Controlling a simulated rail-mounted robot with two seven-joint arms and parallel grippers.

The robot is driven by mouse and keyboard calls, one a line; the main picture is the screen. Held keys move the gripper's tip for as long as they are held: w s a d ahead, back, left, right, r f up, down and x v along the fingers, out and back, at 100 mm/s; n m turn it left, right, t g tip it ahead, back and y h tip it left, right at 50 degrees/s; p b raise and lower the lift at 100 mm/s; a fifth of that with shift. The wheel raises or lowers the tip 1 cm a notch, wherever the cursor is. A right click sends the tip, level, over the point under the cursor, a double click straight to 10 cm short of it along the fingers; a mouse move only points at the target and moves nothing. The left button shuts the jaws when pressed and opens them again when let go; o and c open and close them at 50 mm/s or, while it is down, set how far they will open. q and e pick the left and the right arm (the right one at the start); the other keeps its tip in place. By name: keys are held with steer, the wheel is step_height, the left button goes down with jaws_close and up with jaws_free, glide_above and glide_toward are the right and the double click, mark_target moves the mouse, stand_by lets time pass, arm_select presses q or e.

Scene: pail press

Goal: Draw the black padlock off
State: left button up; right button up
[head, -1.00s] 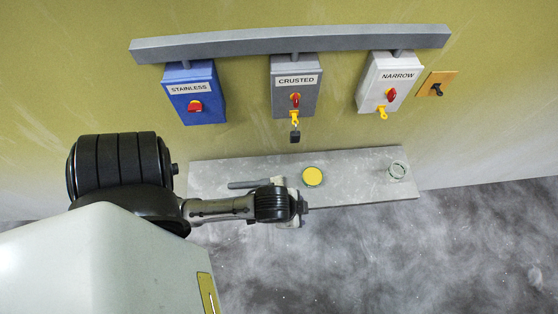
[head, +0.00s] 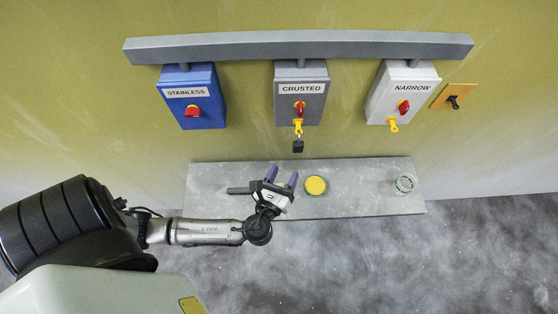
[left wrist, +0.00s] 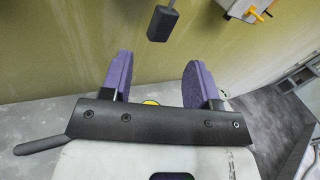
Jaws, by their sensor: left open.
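The black padlock (head: 298,146) hangs below the yellow hasp (head: 298,128) on the grey box labelled CRUSTED (head: 313,112). In the left wrist view the padlock (left wrist: 162,24) hangs beyond and above the gap between the fingers. My left gripper (head: 282,176) is open and empty, its purple fingers pointing up toward the wall. It is over the shelf, below and a little left of the padlock, apart from it. In the left wrist view the two purple fingers (left wrist: 150,75) stand wide apart. My right gripper is in neither view.
A blue box labelled STAINLESS (head: 208,112) and a white box labelled NARROW (head: 385,104) hang to either side. An orange plate with a black switch (head: 440,100) is at right. The grey shelf (head: 350,200) bears a yellow disc (head: 315,186) and a clear greenish ring (head: 405,184).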

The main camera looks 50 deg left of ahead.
mark_target(297, 149)
arm_select(q)
steer(key=shift+w+m, duration=0.25)
steer(key=shift+m, duration=0.95)
steer(key=b+x, duration=0.3)
steer(key=x, duration=0.5)
steer(key=shift+w+a+f, duration=0.1)
steer(key=shift+w, duration=0.2)
steer(key=shift+c, duration=0.8)
steer(key=shift+s, duration=0.1)
steer(key=c, duration=0.7)
steer(key=shift+o, duration=0.2)
steer(key=shift+r, duration=0.25)
